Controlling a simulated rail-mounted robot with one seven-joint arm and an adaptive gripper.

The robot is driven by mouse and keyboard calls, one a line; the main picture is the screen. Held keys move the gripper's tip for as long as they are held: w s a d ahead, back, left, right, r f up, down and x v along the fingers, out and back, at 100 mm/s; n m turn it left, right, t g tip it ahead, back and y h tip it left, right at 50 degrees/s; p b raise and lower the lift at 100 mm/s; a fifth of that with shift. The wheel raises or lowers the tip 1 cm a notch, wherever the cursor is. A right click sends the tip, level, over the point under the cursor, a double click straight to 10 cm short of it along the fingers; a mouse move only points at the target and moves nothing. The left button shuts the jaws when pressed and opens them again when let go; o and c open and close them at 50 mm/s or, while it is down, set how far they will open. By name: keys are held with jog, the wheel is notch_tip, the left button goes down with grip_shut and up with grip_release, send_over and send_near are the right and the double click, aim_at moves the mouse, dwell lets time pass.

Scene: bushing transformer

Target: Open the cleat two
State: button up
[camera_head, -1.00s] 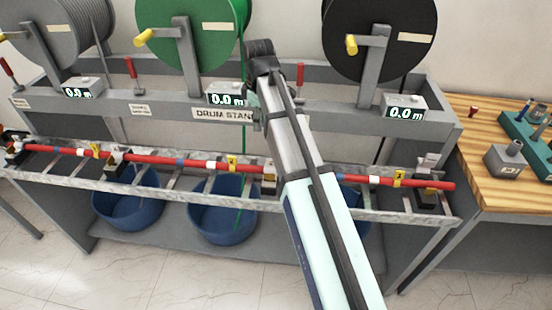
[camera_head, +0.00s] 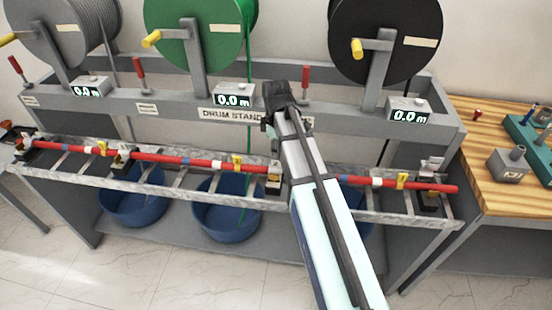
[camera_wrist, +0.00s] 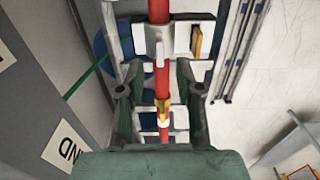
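A red rod-like cable (camera_head: 190,162) runs along the ladder rack, with blue and white bands and yellow tags. Several dark, pale-topped cleats sit along it: one at the left end (camera_head: 27,148), one left of middle (camera_head: 122,160), one at middle (camera_head: 273,180) and one at right (camera_head: 430,192). I cannot read which is cleat two. In the wrist view, my gripper (camera_wrist: 161,88) is open and empty, its green fingers either side of the cable and a yellow tag (camera_wrist: 162,106). A pale cleat (camera_wrist: 158,42) lies just beyond the fingertips. My arm hides part of the cable in the head view.
Grey, green (camera_head: 195,35) and black (camera_head: 385,40) drums stand above the rack. Red-handled levers (camera_head: 305,76) rise from the stand's beam (camera_head: 170,108). Blue bins (camera_head: 228,212) sit underneath. A wooden table (camera_head: 505,140) with tools stands at the right.

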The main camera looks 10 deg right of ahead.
aim_at(275, 171)
jog(key=shift+f+p, duration=0.4)
jog(key=shift+f, duration=2.3)
grip_shut()
